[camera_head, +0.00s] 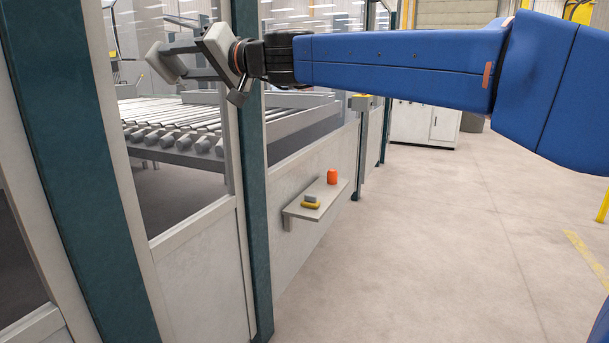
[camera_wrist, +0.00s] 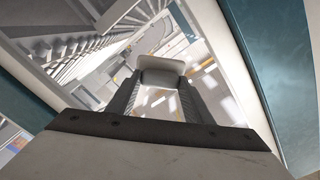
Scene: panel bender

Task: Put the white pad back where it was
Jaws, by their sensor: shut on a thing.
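The white pad (camera_head: 163,63) is a small pale block at the far end of my gripper (camera_head: 181,59), at the upper left of the head view. My gripper is shut on it and points left, level with the window opening of the machine enclosure. In the wrist view the white pad (camera_wrist: 162,66) sits between the two dark fingertips of my gripper (camera_wrist: 160,82), with its pale face showing beyond them. The pad is held in the air, clear of any surface that I can see.
A green post (camera_head: 252,180) stands close to my gripper. A roller bed (camera_head: 185,135) lies inside the enclosure. The floor at right is clear.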

